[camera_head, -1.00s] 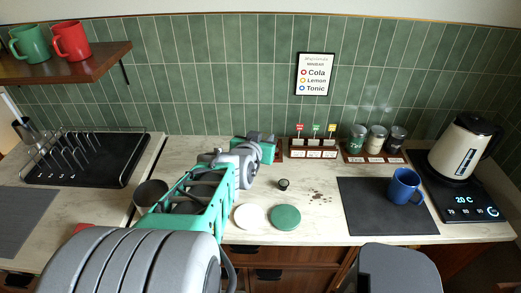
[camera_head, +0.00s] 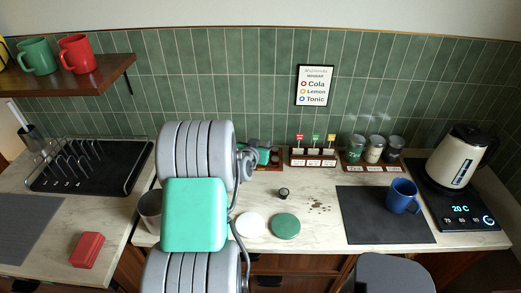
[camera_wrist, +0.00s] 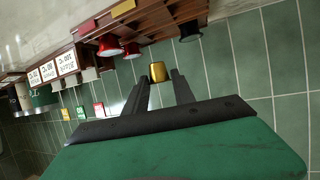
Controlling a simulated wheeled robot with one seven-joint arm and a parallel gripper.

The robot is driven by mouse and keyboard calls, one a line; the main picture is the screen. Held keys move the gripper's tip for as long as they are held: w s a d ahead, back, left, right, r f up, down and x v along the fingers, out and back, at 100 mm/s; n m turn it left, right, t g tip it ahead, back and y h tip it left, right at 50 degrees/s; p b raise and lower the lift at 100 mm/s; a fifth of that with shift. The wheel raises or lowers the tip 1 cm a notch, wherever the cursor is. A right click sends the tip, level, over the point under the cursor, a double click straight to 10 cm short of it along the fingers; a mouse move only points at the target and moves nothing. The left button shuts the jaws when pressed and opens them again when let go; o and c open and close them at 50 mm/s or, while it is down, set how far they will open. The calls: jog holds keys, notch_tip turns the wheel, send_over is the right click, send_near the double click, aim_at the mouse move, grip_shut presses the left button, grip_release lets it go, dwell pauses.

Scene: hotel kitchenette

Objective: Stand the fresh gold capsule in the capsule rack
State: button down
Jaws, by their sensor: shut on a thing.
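The gold capsule (camera_wrist: 157,70) shows in the wrist view between the fingertips of my gripper (camera_wrist: 161,78), which is shut on it. The capsule rack (camera_wrist: 165,18) is a reddish-brown wooden rack just past the capsule, with red capsules (camera_wrist: 108,45) and a dark one (camera_wrist: 189,31) in it. I cannot tell whether the gold capsule touches the rack. In the head view my gripper (camera_head: 263,156) is near the backsplash, in front of the rack (camera_head: 277,158). My arm hides most of the rack and the capsule there.
A holder with coloured tags (camera_head: 313,160) and a jar stand (camera_head: 371,167) stand to the right. A small dark item (camera_head: 284,193), a white disc (camera_head: 250,225) and a green disc (camera_head: 286,225) lie on the counter. A canister (camera_head: 150,207) stands left of my arm.

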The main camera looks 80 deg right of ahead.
notch_tip(320, 180, down, 3)
jog(key=shift+d+f, duration=0.1)
jog(key=shift+f, duration=0.1)
jog(key=shift+f+b, duration=0.4)
jog(key=shift+f, duration=0.15)
jog(key=c, duration=1)
grip_release()
jog(key=shift+c, duration=0.2)
